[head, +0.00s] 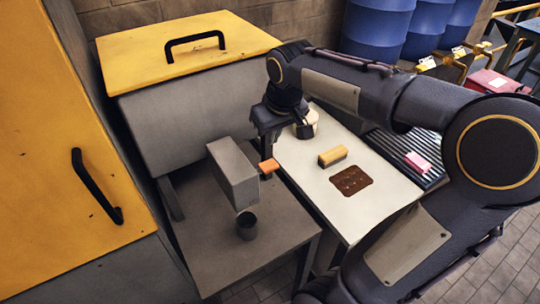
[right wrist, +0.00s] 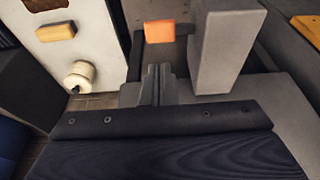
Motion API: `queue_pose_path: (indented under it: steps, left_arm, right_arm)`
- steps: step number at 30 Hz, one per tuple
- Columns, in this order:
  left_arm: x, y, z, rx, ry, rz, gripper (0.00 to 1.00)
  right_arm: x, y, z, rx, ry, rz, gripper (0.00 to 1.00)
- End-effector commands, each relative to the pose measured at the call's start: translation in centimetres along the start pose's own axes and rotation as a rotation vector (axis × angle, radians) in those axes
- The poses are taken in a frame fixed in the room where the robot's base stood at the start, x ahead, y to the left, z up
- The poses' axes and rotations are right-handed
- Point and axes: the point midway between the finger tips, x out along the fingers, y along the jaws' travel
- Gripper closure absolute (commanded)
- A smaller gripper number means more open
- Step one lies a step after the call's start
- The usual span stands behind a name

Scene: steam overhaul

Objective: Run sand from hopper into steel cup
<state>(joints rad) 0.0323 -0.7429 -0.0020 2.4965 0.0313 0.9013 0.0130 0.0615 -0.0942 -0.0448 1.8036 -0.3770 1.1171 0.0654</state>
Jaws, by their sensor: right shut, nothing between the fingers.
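The hopper (head: 233,173) is a tall grey box over a low dark grey bench (head: 205,235). It also shows in the right wrist view (right wrist: 225,50). An orange tab (head: 268,166) sticks out from its right side; it shows in the right wrist view (right wrist: 160,32) just beyond my fingertips. The steel cup (head: 246,225) stands upright on the bench by the hopper's lower end; its inside looks dark. My right gripper (head: 271,148) is shut and empty, close to the orange tab; its fingers show in the right wrist view (right wrist: 158,85). I cannot tell whether they touch the tab. My left gripper is out of view.
A white-topped table (head: 300,160) stands right of the bench, with a wooden block (head: 333,156), a brown patch (head: 351,180) and a cream spool (right wrist: 80,75). A grey chest with a yellow lid (head: 190,50) stands behind. A yellow cabinet door (head: 60,170) closes off the left.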

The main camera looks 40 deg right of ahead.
Motion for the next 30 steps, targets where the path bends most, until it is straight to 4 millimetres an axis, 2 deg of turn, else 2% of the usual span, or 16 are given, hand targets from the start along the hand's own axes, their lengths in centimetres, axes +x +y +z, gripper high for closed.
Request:
queue_pose_path:
  steps: [1,6,12,18,30]
  left_arm:
    - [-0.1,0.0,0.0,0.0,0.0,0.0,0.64]
    - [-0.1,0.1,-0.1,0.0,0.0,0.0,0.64]
    - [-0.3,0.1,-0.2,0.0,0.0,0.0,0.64]
    - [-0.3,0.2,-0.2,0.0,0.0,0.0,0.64]
    - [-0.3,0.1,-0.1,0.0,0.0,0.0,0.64]
  right_arm:
    - [1.2,0.0,0.1,0.001,-0.007,0.0,1.0]
    - [4.7,0.0,0.1,0.0,-0.006,-0.001,1.0]
    - [7.2,0.0,0.9,0.001,-0.003,0.0,1.0]
    - [8.1,0.0,1.1,0.0,0.0,0.0,1.0]
    - [8.3,0.2,1.2,0.009,-0.003,-0.021,1.0]
